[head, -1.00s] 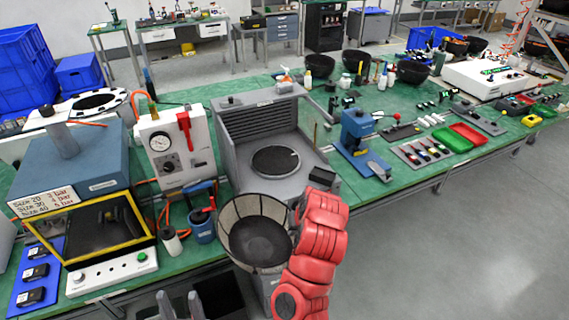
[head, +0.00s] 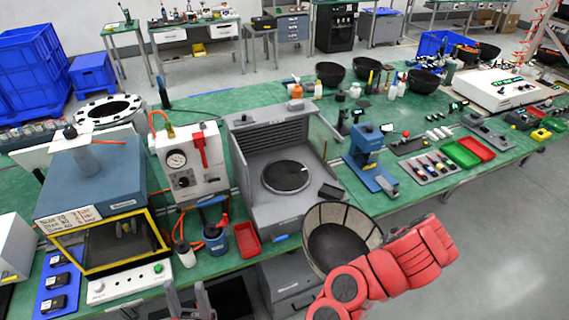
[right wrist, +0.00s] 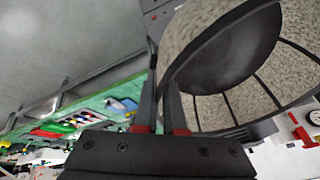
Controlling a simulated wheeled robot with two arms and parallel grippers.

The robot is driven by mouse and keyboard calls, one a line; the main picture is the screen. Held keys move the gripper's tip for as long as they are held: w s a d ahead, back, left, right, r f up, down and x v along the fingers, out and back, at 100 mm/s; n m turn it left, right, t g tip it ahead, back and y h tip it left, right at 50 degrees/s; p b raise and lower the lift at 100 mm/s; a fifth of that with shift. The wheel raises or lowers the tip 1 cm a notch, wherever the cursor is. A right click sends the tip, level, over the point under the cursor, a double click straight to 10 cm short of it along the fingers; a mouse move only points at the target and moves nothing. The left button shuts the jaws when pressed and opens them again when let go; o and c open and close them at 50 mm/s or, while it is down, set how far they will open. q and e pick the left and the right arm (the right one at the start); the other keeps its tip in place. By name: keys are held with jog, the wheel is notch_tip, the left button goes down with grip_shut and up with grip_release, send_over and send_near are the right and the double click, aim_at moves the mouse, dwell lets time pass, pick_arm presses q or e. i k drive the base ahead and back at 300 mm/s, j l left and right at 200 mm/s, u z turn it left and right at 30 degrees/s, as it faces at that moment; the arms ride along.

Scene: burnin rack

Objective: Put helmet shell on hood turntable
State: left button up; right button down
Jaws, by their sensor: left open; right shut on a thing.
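The helmet shell (head: 338,240) is a bowl with a dark centre and a beige, ribbed inner wall, its open side facing up towards the head camera. My right gripper (right wrist: 168,118) is shut on its rim, and the shell (right wrist: 222,62) fills the upper right of the right wrist view. In the head view the red right arm hides that gripper. The hood turntable (head: 285,177) is a dark round disc inside the grey hood (head: 270,135). The shell is in front and to the right of it, apart from it. My left gripper (head: 190,300) is open and empty at the bottom edge.
A blue press (head: 368,160) stands right of the hood, with a dark small box (head: 331,192) at the hood's front corner. A gauge unit (head: 188,165), a blue pot (head: 214,240) and a red tray (head: 247,240) are on the left. Black bowls (head: 330,73) stand behind.

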aim_at(286, 172)
jog(key=i+j, duration=0.2)
jog(key=i, duration=0.25)
jog(key=i+j, duration=0.15)
jog(key=i, duration=0.25)
